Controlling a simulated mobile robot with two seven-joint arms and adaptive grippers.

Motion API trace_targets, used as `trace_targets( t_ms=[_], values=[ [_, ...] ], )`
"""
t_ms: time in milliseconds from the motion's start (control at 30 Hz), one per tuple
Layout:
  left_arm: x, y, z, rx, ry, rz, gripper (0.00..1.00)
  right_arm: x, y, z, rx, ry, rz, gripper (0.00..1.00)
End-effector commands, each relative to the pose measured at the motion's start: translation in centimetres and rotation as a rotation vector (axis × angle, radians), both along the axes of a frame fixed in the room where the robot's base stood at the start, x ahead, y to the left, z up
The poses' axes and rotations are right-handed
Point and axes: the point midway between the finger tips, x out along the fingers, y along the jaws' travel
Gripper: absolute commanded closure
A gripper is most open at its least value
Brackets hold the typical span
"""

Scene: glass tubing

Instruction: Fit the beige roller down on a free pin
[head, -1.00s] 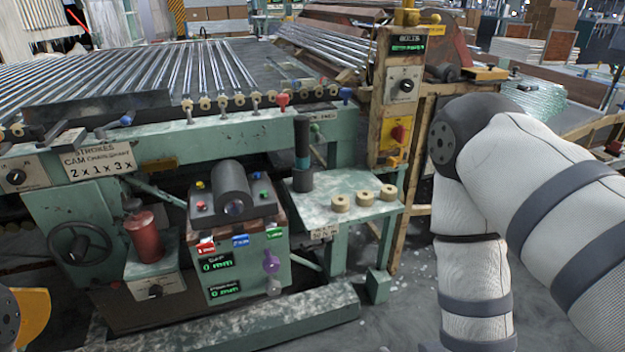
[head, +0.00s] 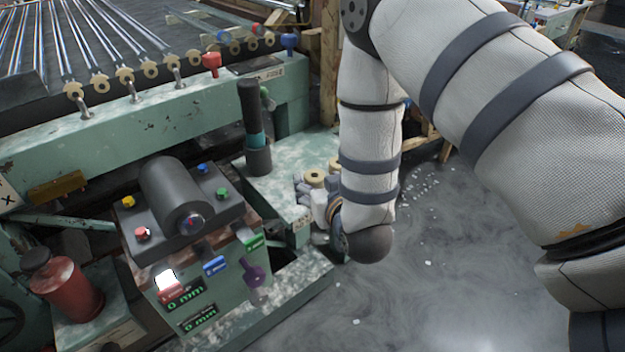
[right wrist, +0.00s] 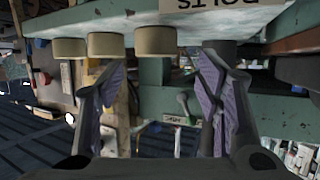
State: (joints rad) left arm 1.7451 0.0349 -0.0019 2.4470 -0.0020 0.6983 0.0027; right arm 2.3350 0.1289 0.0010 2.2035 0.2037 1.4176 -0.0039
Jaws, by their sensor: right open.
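Beige rollers, short and ring-shaped, stand on the small green shelf (head: 291,212); two show in the head view, one (head: 315,178) nearer and one (head: 334,163) partly behind my arm. The upside-down right wrist view shows three in a row, at left (right wrist: 69,48), middle (right wrist: 104,45) and right (right wrist: 155,41). My right gripper (right wrist: 160,95) is open and empty; the right-hand roller appears between its fingers, apart from them. In the head view my forearm mostly hides this gripper. Metal pins (head: 133,96) stand along the green beam, with beige rollers above; which pin is free is unclear. My left gripper is out of view.
A dark upright post (head: 254,125) stands on the shelf close to the rollers. A control box with a dark grey cylinder (head: 176,194) and coloured buttons is at left. A red canister (head: 66,288) stands lower left. The floor (head: 450,260) at right is mostly clear.

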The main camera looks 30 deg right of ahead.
Motion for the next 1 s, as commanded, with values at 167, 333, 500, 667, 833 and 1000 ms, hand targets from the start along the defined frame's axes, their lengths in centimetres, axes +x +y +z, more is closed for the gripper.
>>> trace_targets(
  t_ms=[167, 333, 500, 667, 833, 1000],
  values=[
    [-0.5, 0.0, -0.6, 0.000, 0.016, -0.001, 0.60, 2.6, -1.4, -1.7, -0.001, 0.001, -0.001, 0.41],
    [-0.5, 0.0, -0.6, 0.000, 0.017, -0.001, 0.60, 3.4, -1.6, -1.8, 0.000, 0.001, 0.000, 0.41],
    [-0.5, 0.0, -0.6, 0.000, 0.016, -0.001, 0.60, 3.3, -1.6, -1.7, 0.001, 0.001, 0.001, 0.52],
    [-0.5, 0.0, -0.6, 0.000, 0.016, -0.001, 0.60, 3.3, -1.5, -1.7, 0.001, 0.001, 0.001, 0.88],
    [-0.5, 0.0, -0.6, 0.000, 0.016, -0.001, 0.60, 3.3, -1.5, -1.7, 0.001, 0.001, 0.001, 0.89],
    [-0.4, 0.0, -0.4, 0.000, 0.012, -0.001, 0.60, 3.3, -1.5, -1.5, 0.000, 0.000, 0.001, 0.89]
  ],
)
